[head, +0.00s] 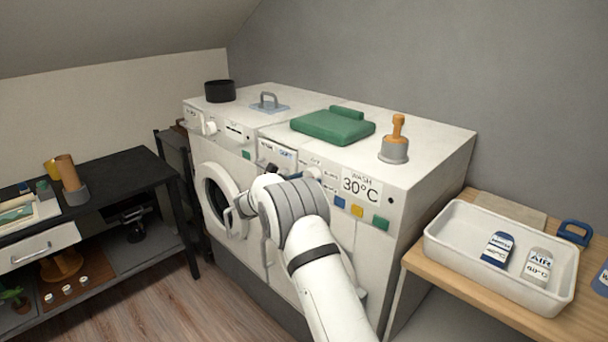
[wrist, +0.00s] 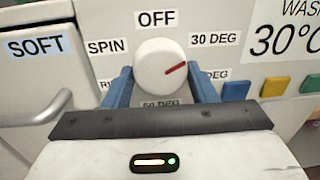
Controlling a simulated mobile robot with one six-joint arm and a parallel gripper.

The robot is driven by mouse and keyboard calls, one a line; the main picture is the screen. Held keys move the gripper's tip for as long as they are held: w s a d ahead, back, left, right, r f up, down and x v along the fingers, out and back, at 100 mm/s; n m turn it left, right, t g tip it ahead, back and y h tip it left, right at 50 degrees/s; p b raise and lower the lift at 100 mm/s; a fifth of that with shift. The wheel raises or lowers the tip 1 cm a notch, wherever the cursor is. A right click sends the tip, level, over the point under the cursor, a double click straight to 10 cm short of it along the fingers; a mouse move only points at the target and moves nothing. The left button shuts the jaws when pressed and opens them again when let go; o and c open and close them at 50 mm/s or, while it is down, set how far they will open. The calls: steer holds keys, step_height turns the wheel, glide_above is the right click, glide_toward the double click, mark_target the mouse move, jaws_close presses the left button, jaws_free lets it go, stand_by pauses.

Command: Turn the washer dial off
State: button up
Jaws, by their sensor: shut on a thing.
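The washer dial (wrist: 150,60) is a round white knob with a red pointer mark on the washer's front panel. The mark points right and slightly up, on the side of the 30 DEG label (wrist: 215,39). The OFF label (wrist: 157,18) is straight above the dial. My gripper (wrist: 160,72) has its two blue fingers on either side of the dial, shut on it.
SPIN and SOFT (wrist: 36,46) labels are left of the dial, with a grey handle (wrist: 40,108) below SOFT. Blue, yellow and green buttons (head: 380,223) lie to the right. A green folded item (head: 325,127) rests on top. A white tray (head: 450,262) stands on the right-hand bench.

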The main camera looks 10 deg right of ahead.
steer(key=n+p, duration=0.2)
steer(key=n, duration=0.2)
steer(key=n+p, duration=0.2)
steer(key=n, duration=0.2)
steer(key=n+t+p, duration=0.1)
steer(key=n+p, duration=0.1)
steer(key=n, duration=0.2)
steer(key=shift+s+d+f+n+p, duration=0.15)
steer(key=shift+s+d+n+p, duration=0.15)
steer(key=shift+n, duration=0.1)
stand_by(0.3)
steer(key=o, duration=0.8)
steer(key=shift+w+d, duration=0.1)
steer(key=shift+c, duration=0.2)
steer(key=shift+o, duration=1.1)
steer(key=b+v, duration=0.2)
steer(key=v, duration=0.6)
steer(key=shift+f, duration=0.1)
